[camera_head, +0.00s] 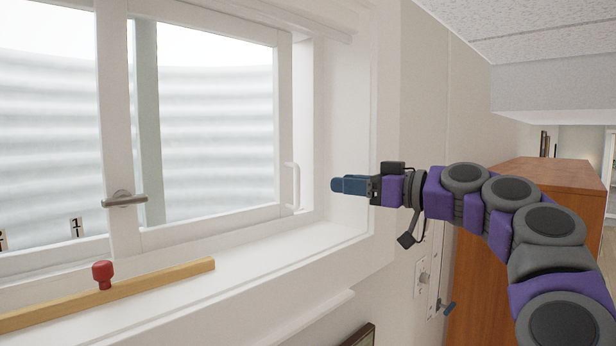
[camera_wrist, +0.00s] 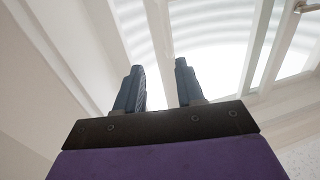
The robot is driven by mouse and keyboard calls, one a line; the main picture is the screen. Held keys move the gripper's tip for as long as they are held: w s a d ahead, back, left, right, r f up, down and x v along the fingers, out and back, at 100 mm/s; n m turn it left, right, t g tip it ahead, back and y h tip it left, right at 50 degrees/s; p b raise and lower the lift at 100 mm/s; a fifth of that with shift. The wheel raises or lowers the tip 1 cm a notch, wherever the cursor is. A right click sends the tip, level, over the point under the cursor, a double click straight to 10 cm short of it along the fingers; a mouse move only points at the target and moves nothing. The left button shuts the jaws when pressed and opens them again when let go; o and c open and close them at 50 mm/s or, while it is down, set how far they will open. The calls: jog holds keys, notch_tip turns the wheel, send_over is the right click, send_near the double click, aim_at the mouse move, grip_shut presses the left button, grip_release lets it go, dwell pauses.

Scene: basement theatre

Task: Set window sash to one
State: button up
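The white-framed window sash (camera_head: 206,226) fills the left of the head view, with a white pull handle (camera_head: 292,186) on its right stile and a metal lever handle (camera_head: 125,199) on its left stile. A small label marked 1 (camera_head: 75,228) shows low on the left pane; another label (camera_head: 2,240) is cut off at the picture's edge. My gripper (camera_head: 338,185) is right of the pull handle, in front of the window recess, apart from the sash. In the wrist view my gripper (camera_wrist: 160,75) has its two fingers apart with nothing between them; the window frame (camera_wrist: 257,50) lies beyond.
A wooden strip (camera_head: 160,284) with a red knob (camera_head: 103,274) lies along the white sill (camera_head: 270,262). A brown wooden cabinet (camera_head: 490,260) stands at the right, behind my arm. The white recess wall (camera_head: 345,130) borders the window on the right.

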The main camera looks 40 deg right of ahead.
aim_at(299, 179)
jog(key=x, duration=0.3)
jog(key=a+p+x, duration=0.1)
jog(key=x, duration=0.2)
jog(key=a+x, duration=0.1)
jog(key=x, duration=0.2)
jog(key=shift+r+p, duration=0.2)
jog(key=shift+p, duration=0.2)
jog(key=shift+w+d, duration=0.1)
jog(key=shift+w, duration=0.1)
jog(key=shift+w+d+f, duration=0.1)
jog(key=shift+d+f, duration=0.05)
jog(key=shift+d, duration=0.5)
jog(key=shift+a, duration=0.7)
jog(key=c, duration=0.4)
jog(key=shift+d, duration=0.1)
grip_shut()
